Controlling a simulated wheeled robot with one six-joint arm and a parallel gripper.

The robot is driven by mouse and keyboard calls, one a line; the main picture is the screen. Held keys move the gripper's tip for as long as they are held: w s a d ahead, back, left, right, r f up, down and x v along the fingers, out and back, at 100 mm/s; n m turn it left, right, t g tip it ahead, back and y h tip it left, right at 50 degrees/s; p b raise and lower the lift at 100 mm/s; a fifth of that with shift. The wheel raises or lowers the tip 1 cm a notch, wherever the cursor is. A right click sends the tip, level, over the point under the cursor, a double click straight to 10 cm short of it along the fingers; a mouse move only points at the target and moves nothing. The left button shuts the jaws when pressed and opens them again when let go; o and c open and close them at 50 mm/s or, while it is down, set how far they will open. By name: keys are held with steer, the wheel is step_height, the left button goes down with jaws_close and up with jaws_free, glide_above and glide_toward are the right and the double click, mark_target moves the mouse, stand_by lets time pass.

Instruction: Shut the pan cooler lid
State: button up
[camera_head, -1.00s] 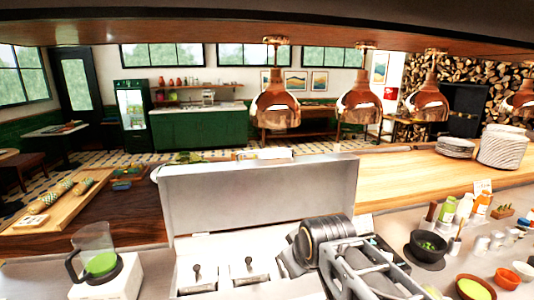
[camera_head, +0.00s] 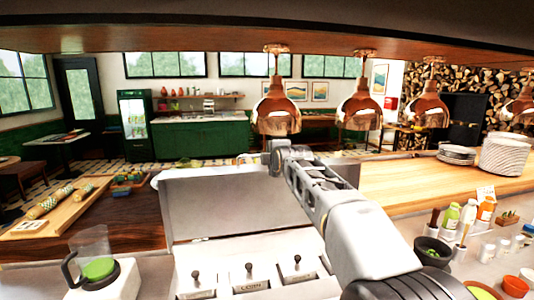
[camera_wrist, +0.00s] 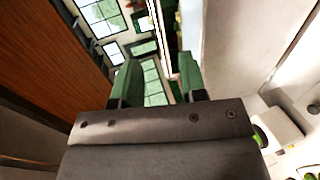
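The pan cooler lid (camera_head: 215,205) is a pale grey panel standing raised, nearly upright, at the back of the cooler (camera_head: 225,250). The cooler's lidded pans with small black-knobbed handles show in front of it. My gripper (camera_head: 276,152) is at the lid's top edge in the head view, and my arm covers the lid's right part. I cannot tell whether it touches the lid. In the wrist view my gripper (camera_wrist: 158,85) has its two green-padded fingers apart, with nothing seen between them. A pale panel on the right there appears to be the lid (camera_wrist: 235,50).
A blender (camera_head: 98,265) stands left of the cooler. A dark bowl (camera_head: 432,248), bottles (camera_head: 468,215) and small cups are on the right. Copper lamps (camera_head: 276,112) hang over the wooden pass, close to my gripper. A wooden shelf (camera_head: 200,36) runs overhead.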

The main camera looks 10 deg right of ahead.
steer(key=p+x, duration=0.3)
steer(key=x, duration=0.5)
steer(key=shift+w, duration=0.4)
jaws_close()
steer(key=shift+f, duration=0.1)
